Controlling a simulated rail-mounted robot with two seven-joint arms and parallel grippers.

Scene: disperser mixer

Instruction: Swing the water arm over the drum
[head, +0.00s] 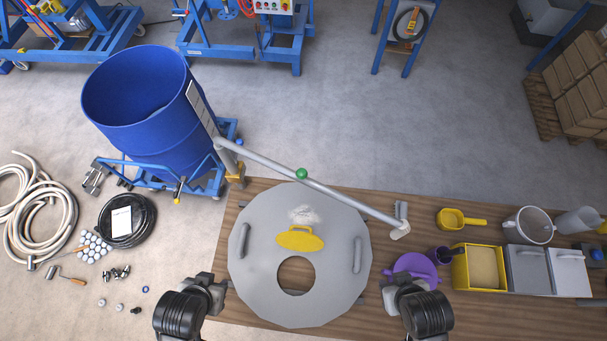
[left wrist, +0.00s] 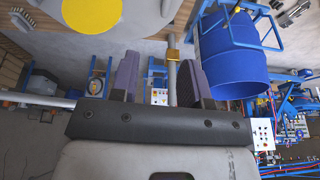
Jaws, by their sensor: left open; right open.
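The blue drum (head: 150,120) stands open and upright on a blue wheeled frame at the upper left in the head view; it also shows in the left wrist view (left wrist: 233,55). The water arm (head: 345,197) is a grey pipe with a green knob (head: 302,174). It runs from a post beside the drum to the right over the table, its outlet end away from the drum. My left gripper (head: 211,284) is open and empty at the table's front left. My right gripper (head: 402,284) is open and empty near the purple items. Neither touches the pipe.
A large grey lid (head: 255,215) with a round hole and yellow hatch (head: 299,241) lies on the wooden table (head: 400,320). A yellow scoop (head: 461,219), a yellow box (head: 480,268) and grey containers stand at the right. Hoses (head: 25,215) lie on the floor left.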

